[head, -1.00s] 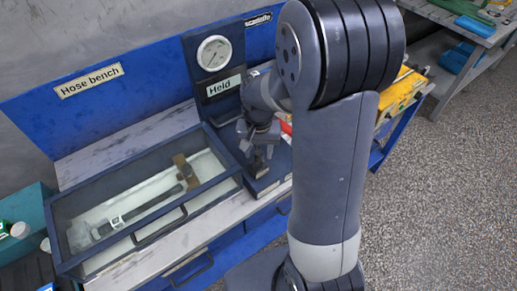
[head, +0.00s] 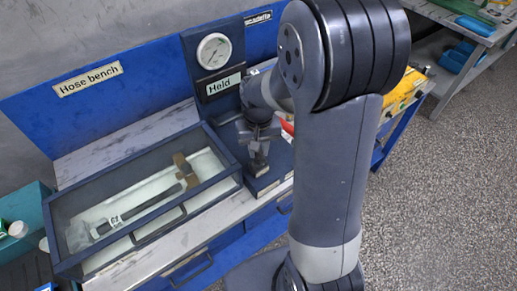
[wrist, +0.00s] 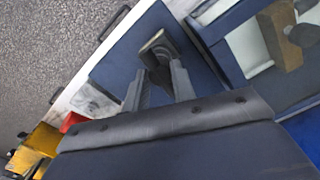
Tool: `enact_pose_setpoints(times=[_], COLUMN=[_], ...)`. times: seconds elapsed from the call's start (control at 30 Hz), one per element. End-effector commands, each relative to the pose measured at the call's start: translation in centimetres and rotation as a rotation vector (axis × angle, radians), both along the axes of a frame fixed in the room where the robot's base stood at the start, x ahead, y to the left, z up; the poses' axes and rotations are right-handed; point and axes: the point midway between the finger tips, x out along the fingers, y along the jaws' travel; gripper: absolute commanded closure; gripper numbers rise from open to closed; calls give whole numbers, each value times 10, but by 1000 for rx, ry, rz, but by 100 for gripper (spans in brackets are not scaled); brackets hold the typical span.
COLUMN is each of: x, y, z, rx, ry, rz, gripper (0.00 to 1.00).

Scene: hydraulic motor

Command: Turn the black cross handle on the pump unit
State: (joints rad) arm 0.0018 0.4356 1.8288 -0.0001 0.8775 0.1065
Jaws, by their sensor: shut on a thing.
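The pump unit is a dark blue base (head: 272,180) with an upright panel (head: 205,65) behind it, carrying a round gauge and a "Held" sign. My gripper (head: 257,160) points down over this base in the head view. In the wrist view my gripper (wrist: 162,76) has its two fingers close together on a dark handle (wrist: 157,48), of which one flat-ended arm shows beyond the fingertips. The rest of the handle is hidden by the fingers and wrist, so its full cross shape cannot be seen.
A glass-topped case (head: 150,200) with a brown block and pale parts inside stands left of the pump base. A yellow unit (head: 405,90) stands to the right, beyond my arm. A red part shows close behind my gripper.

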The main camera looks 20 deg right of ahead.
Motion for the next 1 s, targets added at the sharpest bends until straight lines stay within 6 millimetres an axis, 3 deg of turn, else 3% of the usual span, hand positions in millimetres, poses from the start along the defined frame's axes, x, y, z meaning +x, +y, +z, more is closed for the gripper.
enact_pose_setpoints(times=[0.2,0.5,0.53,0.8,1.0], x=[0,0,0,0,0], y=[0,0,0,0,0], z=[0,1,1,0,0], rx=[0,0,0,0,0], ry=[-1,-1,-1,-1,0], rz=[104,112,112,111,110], gripper=[98,98,75,54,54])
